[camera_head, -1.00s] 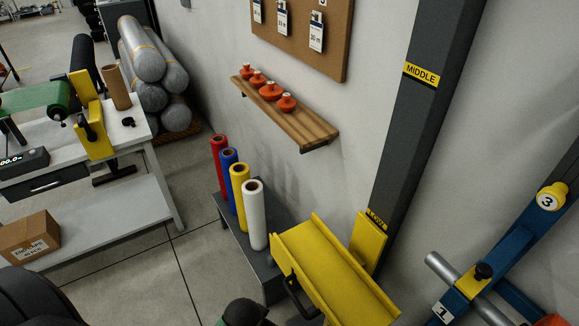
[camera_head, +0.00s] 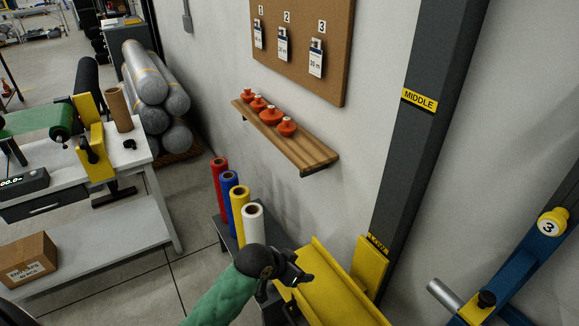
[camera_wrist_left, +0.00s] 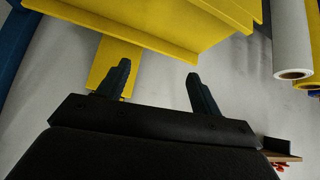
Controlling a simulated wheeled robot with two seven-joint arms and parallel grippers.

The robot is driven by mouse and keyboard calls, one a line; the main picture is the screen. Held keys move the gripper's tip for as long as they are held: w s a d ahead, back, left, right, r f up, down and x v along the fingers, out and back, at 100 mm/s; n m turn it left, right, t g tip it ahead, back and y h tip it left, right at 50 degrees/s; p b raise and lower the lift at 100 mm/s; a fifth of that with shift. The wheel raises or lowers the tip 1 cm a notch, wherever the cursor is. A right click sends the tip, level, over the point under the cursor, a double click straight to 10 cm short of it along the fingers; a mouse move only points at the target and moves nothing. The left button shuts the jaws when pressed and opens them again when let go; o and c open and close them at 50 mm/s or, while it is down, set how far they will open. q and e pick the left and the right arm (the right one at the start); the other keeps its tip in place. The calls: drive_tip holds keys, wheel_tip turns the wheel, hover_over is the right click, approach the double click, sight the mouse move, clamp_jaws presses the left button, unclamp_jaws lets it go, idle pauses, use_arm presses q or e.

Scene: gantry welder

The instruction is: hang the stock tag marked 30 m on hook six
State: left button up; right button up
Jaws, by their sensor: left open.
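The stock tag that reads 30 m (camera_head: 316,62) hangs under number 3 on the brown pegboard (camera_head: 332,82) at the top of the head view. Two more tags hang left of it, under number 1 (camera_head: 258,36) and number 2 (camera_head: 283,46); their print is hard to read. Hook six does not show. My left gripper (camera_head: 303,279) is low in the head view, in front of the yellow tray, well below the tags. In the left wrist view its two fingers (camera_wrist_left: 158,72) are apart with nothing between them. My right gripper is not in view.
A wooden shelf (camera_head: 315,155) with several orange items juts from the wall below the board. Upright rolls, including a white one (camera_head: 253,226), stand left of the yellow tray (camera_head: 345,296). A dark MIDDLE post (camera_head: 410,130) rises on the right. Wall space between shelf and post is clear.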

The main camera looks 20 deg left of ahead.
use_arm(q)
drive_tip(key=w+r+m+t+h, duration=0.1)
drive_tip(key=w+r+m+h, duration=0.1)
drive_tip(key=w+r, duration=0.9)
drive_tip(key=t+h, duration=0.5)
drive_tip(key=t, duration=0.1)
approach(312, 41)
drive_tip(key=x, duration=0.3)
drive_tip(key=p+x, duration=0.2)
drive_tip(key=x, duration=0.1)
drive_tip(key=p+x, duration=0.1)
drive_tip(key=x, duration=0.2)
drive_tip(key=shift+w+a+r+p, duration=0.1)
drive_tip(key=shift+w+r+p, duration=0.1)
drive_tip(key=shift+p, duration=0.2)
drive_tip(key=shift+w+d+f, duration=0.2)
drive_tip(key=shift+w+d, duration=0.15)
drive_tip(key=shift+w, duration=0.05)
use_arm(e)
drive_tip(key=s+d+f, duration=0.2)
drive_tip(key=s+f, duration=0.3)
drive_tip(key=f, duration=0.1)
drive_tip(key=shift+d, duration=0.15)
use_arm(q)
drive_tip(key=shift+c, duration=0.3)
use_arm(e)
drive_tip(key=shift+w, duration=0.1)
